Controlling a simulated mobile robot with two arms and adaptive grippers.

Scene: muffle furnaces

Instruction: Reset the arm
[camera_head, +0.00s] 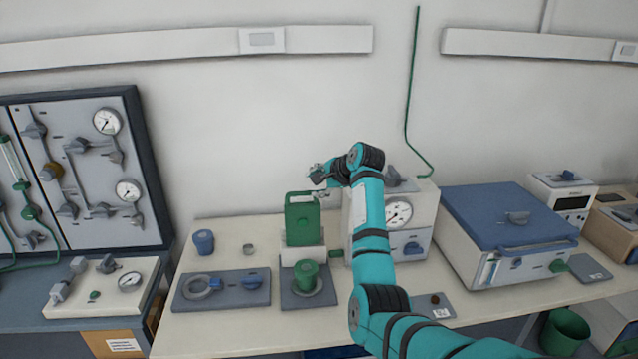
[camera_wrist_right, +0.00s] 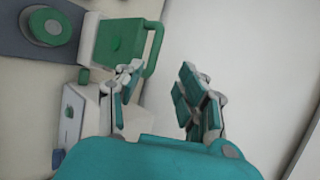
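My right arm, teal with dark joints, reaches in from the lower right in the head view. Its gripper (camera_head: 318,183) hangs above the bench beside the top of a green box-like container with a handle (camera_head: 302,222). In the right wrist view my right gripper (camera_wrist_right: 168,82) has its two fingers spread apart, with only pale wall between them. The green container (camera_wrist_right: 120,42) shows there to the left of the fingers, apart from them as far as I can tell. My left arm and gripper are not in view.
A white unit with a gauge (camera_head: 398,214) stands behind my right arm. A blue-lidded box (camera_head: 508,215) is to the right. A green cup (camera_head: 306,273) sits on a grey plate. A blue cup (camera_head: 204,241) and a grey panel (camera_head: 222,290) are to the left.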

